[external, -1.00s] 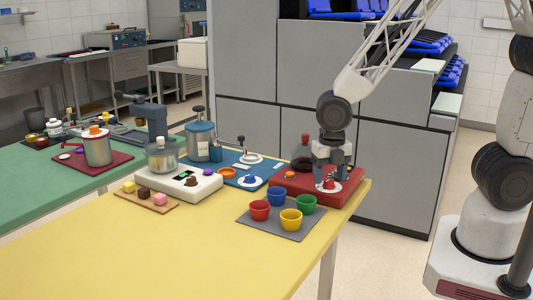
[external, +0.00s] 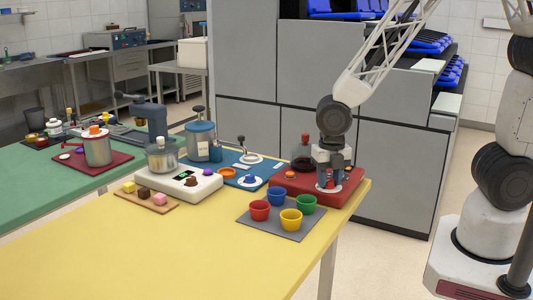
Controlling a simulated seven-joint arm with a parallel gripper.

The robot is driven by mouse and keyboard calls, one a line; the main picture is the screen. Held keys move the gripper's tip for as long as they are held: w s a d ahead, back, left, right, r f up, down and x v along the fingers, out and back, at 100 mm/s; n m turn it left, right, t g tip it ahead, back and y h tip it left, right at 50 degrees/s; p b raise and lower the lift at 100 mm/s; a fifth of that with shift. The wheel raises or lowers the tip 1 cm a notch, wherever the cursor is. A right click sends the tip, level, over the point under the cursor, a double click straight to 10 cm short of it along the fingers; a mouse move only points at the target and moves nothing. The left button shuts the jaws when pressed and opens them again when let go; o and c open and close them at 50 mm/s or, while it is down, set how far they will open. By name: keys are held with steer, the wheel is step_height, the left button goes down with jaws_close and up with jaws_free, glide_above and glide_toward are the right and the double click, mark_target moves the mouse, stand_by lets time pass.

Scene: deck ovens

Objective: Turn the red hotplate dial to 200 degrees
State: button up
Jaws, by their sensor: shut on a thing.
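The red hotplate (external: 290,183) sits at the right end of the yellow table, with a white round dial plate and a red dial (external: 329,184) on its right side. My gripper (external: 329,186) points straight down over the dial. Its fingers are shut on the red dial and hide most of it. The dial's pointer and scale are too small and too covered to read.
A dark-based flask (external: 302,158) stands on the hotplate just left of my gripper. A grey mat (external: 268,227) with red, blue, green and yellow cups lies in front. A blue base (external: 228,178) with another dial is to the left.

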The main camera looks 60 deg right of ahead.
steer(key=shift+m, duration=0.4)
steer(key=m, duration=2)
steer(key=shift+m, duration=0.3)
steer(key=o, duration=0.9)
